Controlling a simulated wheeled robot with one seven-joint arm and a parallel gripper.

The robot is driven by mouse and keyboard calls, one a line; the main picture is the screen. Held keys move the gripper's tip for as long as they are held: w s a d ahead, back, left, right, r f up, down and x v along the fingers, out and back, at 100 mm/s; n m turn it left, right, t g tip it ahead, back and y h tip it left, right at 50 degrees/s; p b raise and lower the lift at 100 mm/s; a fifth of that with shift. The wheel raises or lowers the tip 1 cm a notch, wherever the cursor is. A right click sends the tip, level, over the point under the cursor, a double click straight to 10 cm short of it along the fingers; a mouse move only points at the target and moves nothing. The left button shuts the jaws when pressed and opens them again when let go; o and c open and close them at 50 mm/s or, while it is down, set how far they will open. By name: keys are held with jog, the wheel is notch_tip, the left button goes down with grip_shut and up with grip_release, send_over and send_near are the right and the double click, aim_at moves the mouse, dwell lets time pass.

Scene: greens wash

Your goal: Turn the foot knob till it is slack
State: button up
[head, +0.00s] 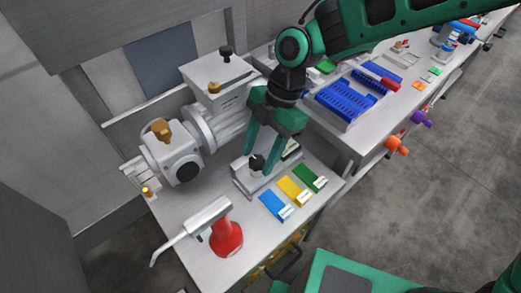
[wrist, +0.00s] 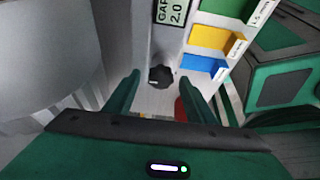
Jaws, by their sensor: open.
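A black foot knob (head: 256,162) with a pale mark stands on a pale grey metal foot plate (head: 243,186) on the bench. In the wrist view the knob (wrist: 160,77) sits between the ends of my two green fingers, with a gap on either side. My gripper (head: 261,165) points down at the foot plate and is open, its fingers around or just above the knob; the exact height is hard to tell. A small display (wrist: 172,11) beside the knob reads "GAP 2.0".
Blue (head: 276,206), yellow (head: 295,191) and green (head: 310,178) labelled blocks lie right of the foot plate. A grey machine (head: 183,160) stands close on the left. Blue racks (head: 347,100) stand behind on the right.

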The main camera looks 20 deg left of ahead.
jog(key=c, duration=1)
jog(key=shift+c, duration=0.2)
